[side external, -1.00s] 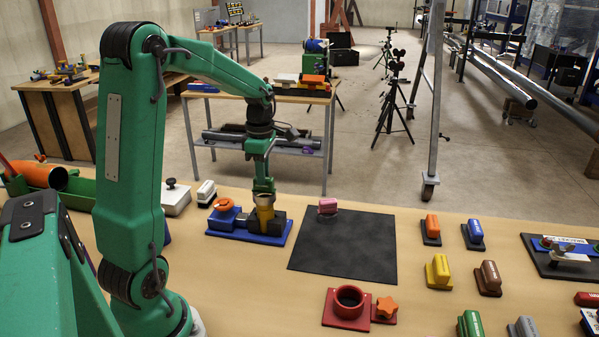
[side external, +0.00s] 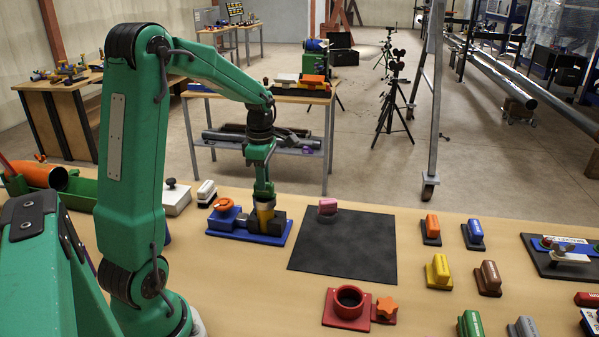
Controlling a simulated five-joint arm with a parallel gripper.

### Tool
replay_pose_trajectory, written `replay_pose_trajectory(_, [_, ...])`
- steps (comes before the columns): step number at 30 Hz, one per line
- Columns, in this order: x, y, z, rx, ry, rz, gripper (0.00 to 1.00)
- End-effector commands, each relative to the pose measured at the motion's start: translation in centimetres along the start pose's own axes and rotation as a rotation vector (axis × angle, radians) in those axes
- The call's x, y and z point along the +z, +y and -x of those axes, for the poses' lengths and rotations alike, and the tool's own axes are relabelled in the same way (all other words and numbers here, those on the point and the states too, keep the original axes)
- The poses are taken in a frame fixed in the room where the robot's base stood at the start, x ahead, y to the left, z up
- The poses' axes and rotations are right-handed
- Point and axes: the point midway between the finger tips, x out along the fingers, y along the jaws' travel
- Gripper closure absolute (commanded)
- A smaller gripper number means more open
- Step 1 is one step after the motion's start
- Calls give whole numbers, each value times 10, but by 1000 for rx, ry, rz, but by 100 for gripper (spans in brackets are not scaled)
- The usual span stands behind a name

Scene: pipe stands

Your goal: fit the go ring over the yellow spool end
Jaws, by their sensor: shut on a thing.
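The yellow spool end (side external: 265,218) stands upright in a blue-based fixture (side external: 225,236) with dark grey blocks, left of the black mat. My gripper (side external: 264,199) points straight down at the top of the spool end and is shut. The go ring is not clearly distinguishable; a small band at the fingertips, right at the spool's top, appears to be what the jaws hold. At this size I cannot tell whether the ring is around the spool end or resting on its rim. An orange knob (side external: 223,205) sits on the fixture's left part.
A red ring stand (side external: 346,315) with an orange star knob (side external: 387,307) stands in front. Several coloured blocks (side external: 438,270) stand at right. White-and-black blocks (side external: 206,193) stand behind left.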

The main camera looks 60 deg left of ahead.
Motion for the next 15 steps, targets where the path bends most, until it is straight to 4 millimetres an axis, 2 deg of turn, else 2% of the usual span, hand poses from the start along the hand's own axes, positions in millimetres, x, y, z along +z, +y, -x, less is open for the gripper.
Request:
replay_pose_trajectory(13, [0,0,-7,0,0,0,100])
replay_pose_trajectory(14, [0,0,-7,0,0,0,73])
replay_pose_trajectory(15, [0,0,-7,1,0,0,65])
